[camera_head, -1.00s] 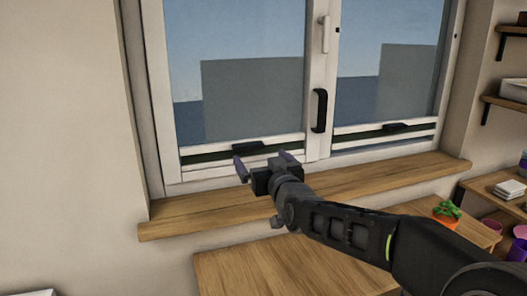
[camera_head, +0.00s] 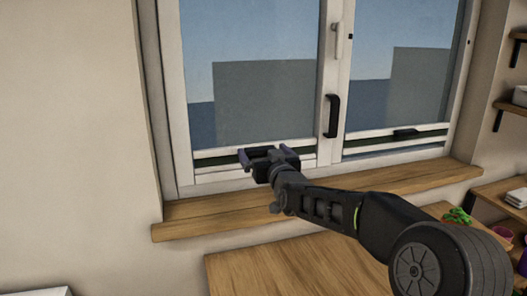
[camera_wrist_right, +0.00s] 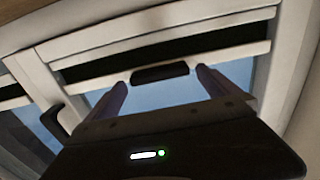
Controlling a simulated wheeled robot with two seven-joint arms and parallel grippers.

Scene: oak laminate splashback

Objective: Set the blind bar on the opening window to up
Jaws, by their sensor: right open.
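The left window sash (camera_head: 258,100) has a white blind bar (camera_head: 213,153) low across its glass, just above a dark gap. My right gripper (camera_head: 260,154) is in front of this bar and hides its black grip tab in the head view. In the right wrist view the black tab (camera_wrist_right: 160,73) shows on the pale bar (camera_wrist_right: 235,56). The open fingers of my right gripper (camera_wrist_right: 163,88) stand on either side of the tab, with nothing held between them. Whether they touch the bar is unclear. My left gripper is not in view.
A black pull handle (camera_head: 332,116) and a white window handle (camera_head: 337,41) are on the middle frame. The right pane has its own bar with a black tab (camera_head: 405,133). A wooden sill (camera_head: 190,218) runs below, with a wooden top (camera_head: 270,268) in front.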

